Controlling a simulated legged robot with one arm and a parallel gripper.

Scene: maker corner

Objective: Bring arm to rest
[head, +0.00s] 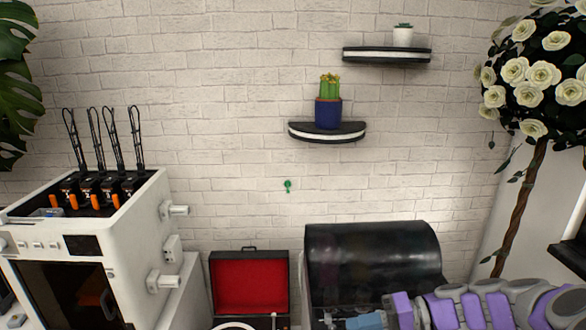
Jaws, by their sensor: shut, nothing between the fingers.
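My arm, with purple and grey links, reaches in from the lower right edge and lies almost level along the bottom of the head view. My gripper (362,322) is at its left end, a small blue-grey shape cut partly by the bottom edge. It is shut and empty. It is in front of the lower part of a black, round-topped case (372,255), and I cannot tell how far apart they are.
A white machine (140,225) with several wire loops stands at left. An open red-lined record player (250,283) is beside the black case. Two wall shelves (328,138) (387,60) hold small plants. A white rose tree (530,90) stands right. The wall between is mostly bare.

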